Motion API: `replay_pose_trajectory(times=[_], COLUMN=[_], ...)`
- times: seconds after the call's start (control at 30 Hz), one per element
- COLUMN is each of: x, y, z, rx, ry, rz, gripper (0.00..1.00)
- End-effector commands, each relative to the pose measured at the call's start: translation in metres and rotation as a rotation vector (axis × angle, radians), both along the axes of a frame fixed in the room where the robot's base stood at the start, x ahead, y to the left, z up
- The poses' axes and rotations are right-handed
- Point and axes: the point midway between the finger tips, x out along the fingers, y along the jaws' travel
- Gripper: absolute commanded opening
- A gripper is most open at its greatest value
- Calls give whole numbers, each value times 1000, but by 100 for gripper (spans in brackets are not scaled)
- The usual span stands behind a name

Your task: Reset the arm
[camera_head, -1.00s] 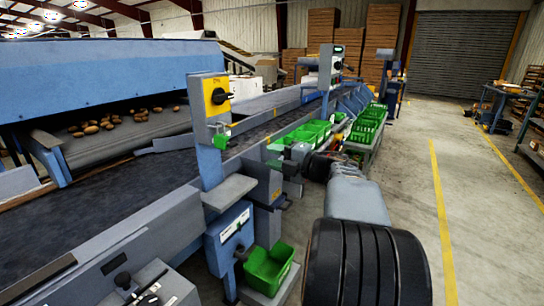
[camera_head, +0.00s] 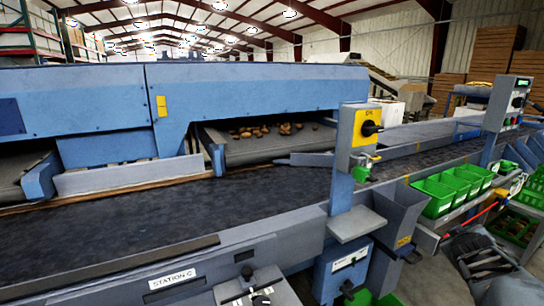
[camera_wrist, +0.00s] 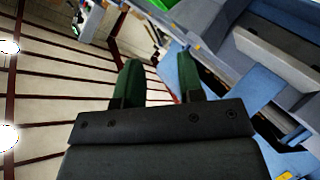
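My gripper (camera_wrist: 158,75) shows in the wrist view with its two green fingers apart and nothing between them. It is open and points toward the roof and the blue machine, with the picture strongly tilted. In the head view part of my arm (camera_head: 488,262) shows at the lower right edge. I cannot make out my gripper's fingers there.
A dark conveyor belt (camera_head: 150,235) runs along the blue grader (camera_head: 255,95), with potatoes (camera_head: 262,131) on an upper belt. A post with a yellow switch box (camera_head: 366,128) stands in front. Green bins (camera_head: 436,196) line the right side, close to my arm.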

Motion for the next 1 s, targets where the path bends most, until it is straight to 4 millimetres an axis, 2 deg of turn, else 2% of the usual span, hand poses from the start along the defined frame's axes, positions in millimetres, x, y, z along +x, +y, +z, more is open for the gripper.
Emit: replay_pose_trajectory(times=[0.03,0.07,0.17,0.2,0.27,0.3,0.4,0.5,0.6,0.7,1.0], x=[-9,-17,-44,-56,-74,-84,-107,-118,-121,-120,-120], y=[19,31,88,115,155,179,232,272,292,303,308], z=[1,-6,-22,-26,-29,-29,-20,-3,12,23,24], rx=[109,184,432,526,646,710,822,864,847,832,823], ry=[36,66,185,243,326,379,489,537,543,541,549], rz=[-70,-118,-238,-270,-295,-300,-270,-186,-104,-54,-29], gripper=[35,35,35,35,35,35,35,35,35,35,35])
